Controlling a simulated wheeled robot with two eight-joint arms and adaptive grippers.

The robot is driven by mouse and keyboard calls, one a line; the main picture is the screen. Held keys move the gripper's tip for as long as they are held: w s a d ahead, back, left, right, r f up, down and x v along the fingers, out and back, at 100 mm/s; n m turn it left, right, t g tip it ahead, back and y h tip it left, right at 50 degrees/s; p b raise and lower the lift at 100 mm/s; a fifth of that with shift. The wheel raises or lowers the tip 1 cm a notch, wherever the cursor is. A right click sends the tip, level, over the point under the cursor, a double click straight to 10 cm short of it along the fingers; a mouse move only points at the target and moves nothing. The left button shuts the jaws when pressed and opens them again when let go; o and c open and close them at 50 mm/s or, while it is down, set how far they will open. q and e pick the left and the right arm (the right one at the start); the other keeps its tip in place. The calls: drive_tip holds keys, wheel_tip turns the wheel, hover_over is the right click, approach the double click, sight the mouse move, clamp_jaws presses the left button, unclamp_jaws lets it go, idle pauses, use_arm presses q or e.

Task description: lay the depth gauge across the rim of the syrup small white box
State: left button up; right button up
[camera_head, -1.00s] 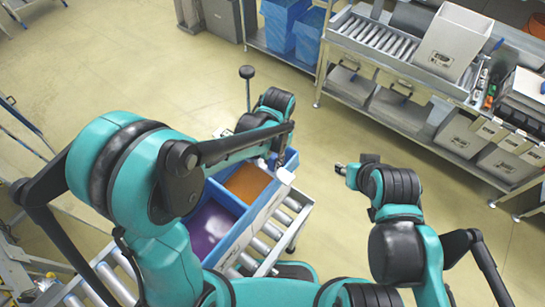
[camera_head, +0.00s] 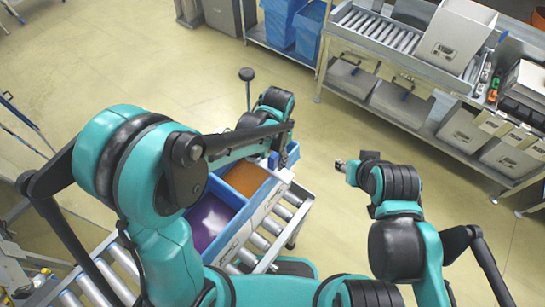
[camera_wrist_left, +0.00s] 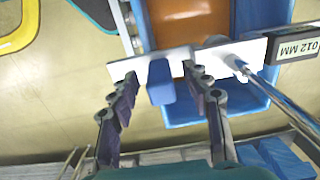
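The depth gauge shows in the left wrist view as a white crossbar (camera_wrist_left: 190,60) with a blue tab, a metal rod and a readout marked 012 MM. The bar spans a blue-walled compartment with an orange inside (camera_wrist_left: 177,22); I cannot tell whether it touches the rim. My left gripper (camera_wrist_left: 165,92) is open, with its fingers apart on either side of the blue tab. In the head view, the arm partly hides the orange compartment (camera_head: 245,178), beside a purple one (camera_head: 207,222). I cannot identify which is the syrup box. My right gripper (camera_head: 340,166) hangs over floor; its fingers are too small to read.
The compartments stand on a roller conveyor (camera_head: 272,235). A black-topped post (camera_head: 247,74) stands behind my left arm. A bench with rollers and a grey-white bin (camera_head: 452,38) is at the back right. Open floor lies between conveyor and bench.

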use_arm(q)
wheel_tip(320, 180, up, 12)
drive_tip(key=shift+w+d, duration=0.2)
drive_tip(key=shift+d, duration=0.1)
drive_tip(key=shift+f, duration=0.1)
idle(0.6)
